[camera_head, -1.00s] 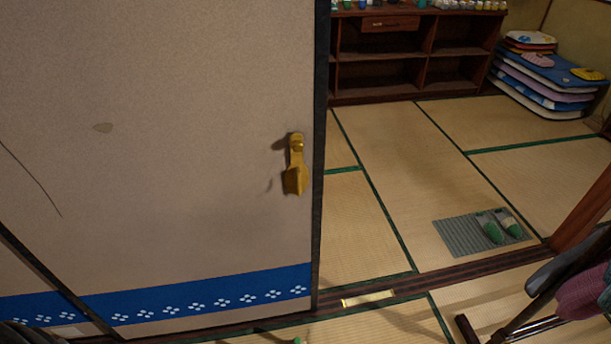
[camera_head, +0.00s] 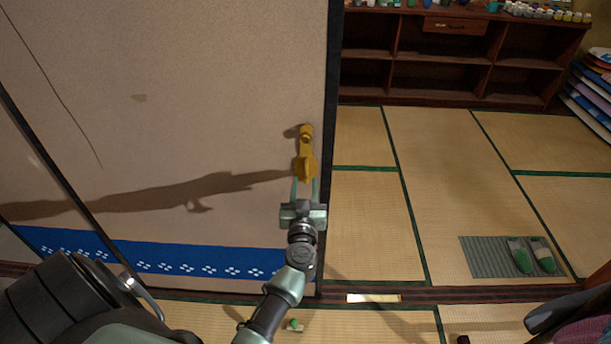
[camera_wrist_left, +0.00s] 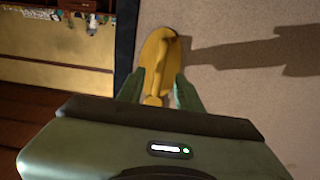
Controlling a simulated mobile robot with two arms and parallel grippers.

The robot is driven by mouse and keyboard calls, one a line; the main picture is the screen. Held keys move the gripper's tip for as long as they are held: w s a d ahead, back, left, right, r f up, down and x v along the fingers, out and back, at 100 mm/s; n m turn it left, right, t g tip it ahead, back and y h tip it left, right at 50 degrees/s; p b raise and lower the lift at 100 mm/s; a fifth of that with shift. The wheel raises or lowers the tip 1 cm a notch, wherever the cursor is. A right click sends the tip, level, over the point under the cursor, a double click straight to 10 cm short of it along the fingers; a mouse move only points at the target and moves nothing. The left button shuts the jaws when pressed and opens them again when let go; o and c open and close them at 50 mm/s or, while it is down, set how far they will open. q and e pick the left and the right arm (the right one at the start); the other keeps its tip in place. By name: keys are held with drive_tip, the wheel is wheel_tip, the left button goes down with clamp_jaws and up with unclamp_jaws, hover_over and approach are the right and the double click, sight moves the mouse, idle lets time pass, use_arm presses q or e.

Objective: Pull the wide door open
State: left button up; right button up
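The wide door (camera_head: 190,80) is a beige sliding panel with a blue flowered band and a dark edge frame at its right. A gold handle (camera_head: 306,155) is fixed near that right edge. My left gripper (camera_head: 305,186) is at the lower end of the handle in the head view. In the left wrist view, its two green fingers (camera_wrist_left: 158,88) stand apart on either side of the gold handle (camera_wrist_left: 158,55), with gaps visible beside it. The gripper is open. The doorway to the right of the door is open. My right gripper is not in view.
A floor track (camera_head: 450,294) with a brass plate (camera_head: 373,298) runs along the doorway. Beyond are clear tatami (camera_head: 440,190), a grey mat with slippers (camera_head: 490,257), and a dark shelf (camera_head: 440,85). A dark object with maroon cloth (camera_head: 580,330) is at the lower right.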

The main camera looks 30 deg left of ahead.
sight(306, 175)
use_arm(q)
drive_tip(key=shift+x, duration=2.1)
drive_tip(key=shift+f, duration=0.1)
clamp_jaws()
